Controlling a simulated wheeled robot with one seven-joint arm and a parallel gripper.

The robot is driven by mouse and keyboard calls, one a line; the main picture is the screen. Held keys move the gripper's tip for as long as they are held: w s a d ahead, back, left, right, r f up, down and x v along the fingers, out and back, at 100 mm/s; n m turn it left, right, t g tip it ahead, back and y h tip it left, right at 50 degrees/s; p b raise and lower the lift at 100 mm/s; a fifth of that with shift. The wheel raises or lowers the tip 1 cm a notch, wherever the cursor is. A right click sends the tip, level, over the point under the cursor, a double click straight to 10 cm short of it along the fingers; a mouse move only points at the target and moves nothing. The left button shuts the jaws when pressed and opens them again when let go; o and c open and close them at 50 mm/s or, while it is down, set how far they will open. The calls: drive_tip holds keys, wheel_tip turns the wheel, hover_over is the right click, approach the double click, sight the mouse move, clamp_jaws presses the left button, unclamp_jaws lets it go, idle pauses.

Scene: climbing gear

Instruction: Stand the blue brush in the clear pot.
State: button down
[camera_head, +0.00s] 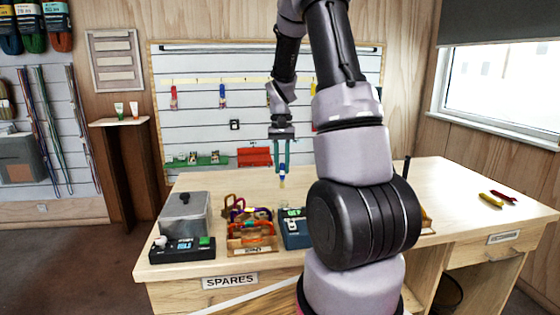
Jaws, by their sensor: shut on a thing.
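My gripper (282,166) hangs over the left half of the workbench with its two teal fingers pointing down. It is shut on the small blue brush (282,171), whose pale yellowish tip points down. The brush looks upright and seems to be above the bench top, clear of the things in front of it. I cannot make out the clear pot. My arm covers a large part of the bench's middle and right, so the pot may be hidden there.
On the workbench (450,185) stand a grey lidded box (185,213), a dark device (182,249), a wooden tray (250,246) with carabiners and a blue box (295,230). A dark upright rod (407,168) shows beside my arm. Yellow and red tools (492,200) lie right.

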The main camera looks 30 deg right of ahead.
sight(283, 179)
drive_tip(key=shift+d+f, duration=0.2)
drive_tip(key=shift+f, duration=0.05)
wheel_tip(283, 179, down, 2)
drive_tip(key=shift+d+f, duration=0.1)
drive_tip(key=shift+f, duration=0.75)
drive_tip(key=shift+f, duration=0.4)
drive_tip(key=shift+f, duration=0.7)
drive_tip(key=shift+f, duration=0.3)
drive_tip(key=shift+f, duration=0.6)
drive_tip(key=shift+f, duration=0.1)
